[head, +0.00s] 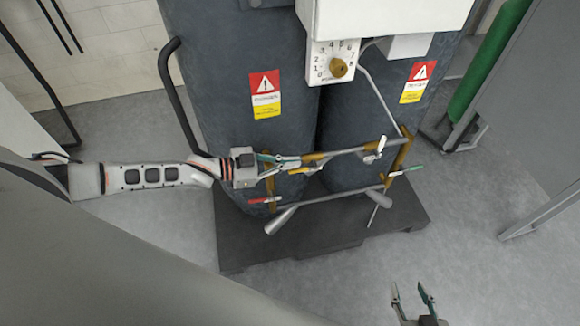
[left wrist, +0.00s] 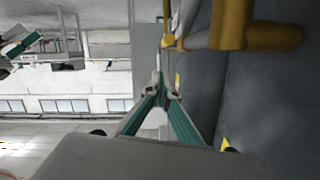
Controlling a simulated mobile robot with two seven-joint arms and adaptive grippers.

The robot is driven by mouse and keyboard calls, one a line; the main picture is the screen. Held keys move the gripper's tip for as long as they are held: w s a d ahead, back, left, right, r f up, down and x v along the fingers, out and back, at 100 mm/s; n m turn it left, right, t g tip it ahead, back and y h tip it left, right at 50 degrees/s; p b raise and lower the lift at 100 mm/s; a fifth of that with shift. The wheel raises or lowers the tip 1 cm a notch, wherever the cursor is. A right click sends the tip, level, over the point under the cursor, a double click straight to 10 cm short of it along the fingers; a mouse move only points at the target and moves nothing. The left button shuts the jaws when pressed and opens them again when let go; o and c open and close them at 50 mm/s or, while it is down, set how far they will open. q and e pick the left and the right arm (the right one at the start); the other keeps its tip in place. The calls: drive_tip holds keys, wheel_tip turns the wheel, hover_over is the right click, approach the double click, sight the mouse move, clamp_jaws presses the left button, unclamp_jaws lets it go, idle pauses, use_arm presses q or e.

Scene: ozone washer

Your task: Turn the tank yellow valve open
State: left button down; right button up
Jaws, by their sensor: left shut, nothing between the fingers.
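The two dark grey tanks (head: 250,60) stand side by side, with pipes and brass fittings across their front. A yellow handle (head: 311,168) shows on the upper pipe, partly hidden by my left gripper; I cannot tell its exact angle. My left gripper (head: 297,161) is shut and empty, at the left end of that pipe, close beside the yellow handle. In the left wrist view its fingertips (left wrist: 157,84) meet, below a thin yellow piece (left wrist: 170,42) and the brass fitting (left wrist: 265,38). My right gripper (head: 410,290) is open and empty at the lower right, away from the pipes.
A white box with a numbered dial (head: 338,68) hangs above. The tanks stand on a dark base (head: 290,245). Floor (head: 480,225) to the right is clear.

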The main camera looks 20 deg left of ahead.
use_arm(q)
drive_tip(key=v, duration=0.9)
drive_tip(key=shift+s+a+r, duration=0.25)
drive_tip(key=shift+r, duration=0.1)
use_arm(e)
drive_tip(key=shift+s+f, duration=0.1)
drive_tip(key=shift+s, duration=0.2)
use_arm(q)
drive_tip(key=s+d+f+n+t+y, duration=0.1)
drive_tip(key=s+d+f+n, duration=0.15)
drive_tip(key=d, duration=0.45)
drive_tip(key=s+d+f+n+t+y, duration=0.1)
drive_tip(key=s+d, duration=0.2)
drive_tip(key=d, duration=0.4)
use_arm(e)
drive_tip(key=shift+s+a+r+p, duration=0.1)
drive_tip(key=shift+s+r+p, duration=0.15)
drive_tip(key=shift+p, duration=0.2)
drive_tip(key=c, duration=0.4)
use_arm(q)
drive_tip(key=s+a+f+n+y, duration=0.5)
drive_tip(key=s+a+f+y, duration=0.2)
drive_tip(key=s, duration=0.3)
drive_tip(key=shift+s+f+g+y, duration=0.2)
drive_tip(key=shift+f+g+y, duration=0.2)
drive_tip(key=shift+f, duration=0.15)
use_arm(e)
drive_tip(key=shift+o, duration=0.2)
drive_tip(key=shift+w, duration=0.1)
